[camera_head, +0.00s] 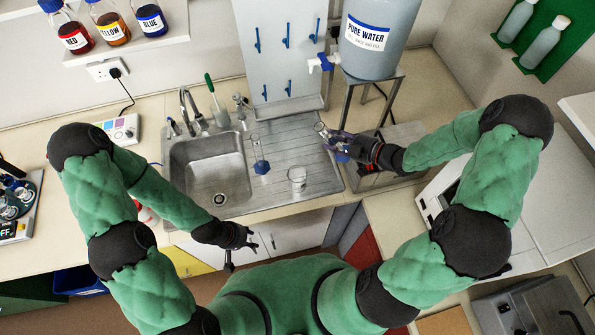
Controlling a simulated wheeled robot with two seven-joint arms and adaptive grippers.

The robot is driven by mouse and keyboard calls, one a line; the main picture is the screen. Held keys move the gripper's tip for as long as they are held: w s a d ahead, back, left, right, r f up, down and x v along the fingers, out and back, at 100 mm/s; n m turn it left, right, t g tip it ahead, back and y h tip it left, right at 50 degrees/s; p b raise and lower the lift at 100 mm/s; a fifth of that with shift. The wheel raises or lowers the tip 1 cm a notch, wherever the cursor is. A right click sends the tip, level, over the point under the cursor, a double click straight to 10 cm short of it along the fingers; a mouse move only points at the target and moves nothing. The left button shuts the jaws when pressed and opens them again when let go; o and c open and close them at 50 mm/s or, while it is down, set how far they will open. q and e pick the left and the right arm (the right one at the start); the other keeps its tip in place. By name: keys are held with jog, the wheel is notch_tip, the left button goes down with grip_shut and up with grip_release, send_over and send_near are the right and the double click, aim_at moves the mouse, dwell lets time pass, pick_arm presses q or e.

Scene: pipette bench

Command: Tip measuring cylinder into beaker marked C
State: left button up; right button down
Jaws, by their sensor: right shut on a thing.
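My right gripper (333,143) is shut on a clear measuring cylinder (321,130) over the right end of the draining board. The cylinder leans, its mouth up to the left and its blue base low to the right, partly hidden by the gripper. A clear glass beaker (298,180) stands on the draining board, to the lower left of that gripper and apart from it. Any letter on it is too small to read. My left gripper (252,240) is empty and open, low in front of the counter edge below the sink.
Another clear cylinder with a blue base (261,165) stands upright on the draining board, left of the beaker. The sink (208,175) lies further left. A pure water tank (378,40) with a tap stands on a metal stand (352,105) behind my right gripper. A pegboard (284,55) rises behind the board.

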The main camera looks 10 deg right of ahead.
jog(key=shift+a+f+n+h+b, duration=0.1)
jog(key=shift+a+n+h+b, duration=0.15)
jog(key=shift+n+h, duration=0.35)
jog(key=shift+d+r+h, duration=0.15)
jog(key=shift+r+h, duration=0.15)
jog(key=shift+d+r+n+g+h, duration=0.3)
jog(key=shift+n+h, duration=0.1)
jog(key=shift+h, duration=0.1)
jog(key=shift+w+d+r+h+b, duration=0.1)
jog(key=shift+d+r+h+b, duration=0.1)
jog(key=shift+h+b, duration=0.25)
jog(key=shift+d+n+h+b, duration=0.2)
jog(key=shift+n+h+b, duration=0.3)
jog(key=shift+b, duration=0.2)
jog(key=f+h+b, duration=0.1)
jog(key=b, duration=0.4)
jog(key=f+n+h+b, duration=0.1)
jog(key=h+b, duration=0.1)
jog(key=b, duration=0.3)
jog(key=shift+a+f+n, duration=0.2)
jog(key=shift+f+n, duration=0.1)
jog(key=shift+a+f+g+b, duration=0.2)
jog(key=shift+g+b, duration=0.1)
jog(key=shift+b, duration=0.9)
jog(key=shift+f+n+h+b, duration=0.45)
jog(key=shift+h+b, duration=0.2)
jog(key=shift+b, duration=1.8)
